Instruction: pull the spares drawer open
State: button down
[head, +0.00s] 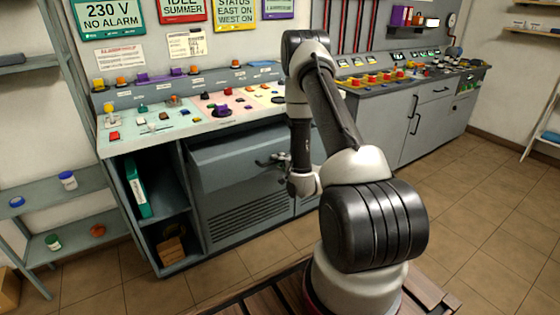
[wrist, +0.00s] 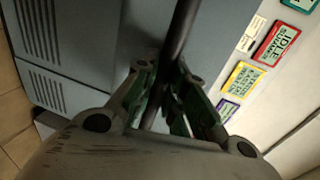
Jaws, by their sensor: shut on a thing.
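A wide grey drawer front (head: 235,165) sits under the left control desk, above a louvred panel. I take it to be the spares drawer, but no label on it is readable. My gripper (head: 272,160) is at the right part of this front. In the wrist view my gripper (wrist: 168,90) has its green-lined fingers on both sides of a dark bar handle (wrist: 184,22), closed on it. The bar runs between the fingers, and its lower end is hidden by the gripper. I cannot tell exactly how far the drawer stands out.
An open shelf bay (head: 160,205) with a green binder (head: 138,187) is left of the drawer. The desk top (head: 190,122) with buttons overhangs it. Grey cabinets (head: 435,115) stand at the right. A low shelf (head: 70,193) is at the left. Tiled floor (head: 480,190) is free at the right.

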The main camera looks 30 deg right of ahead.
jog(key=c, duration=1.5)
grip_release()
jog(key=shift+o, duration=0.2)
jog(key=v, duration=0.7)
jog(key=shift+s, duration=0.3)
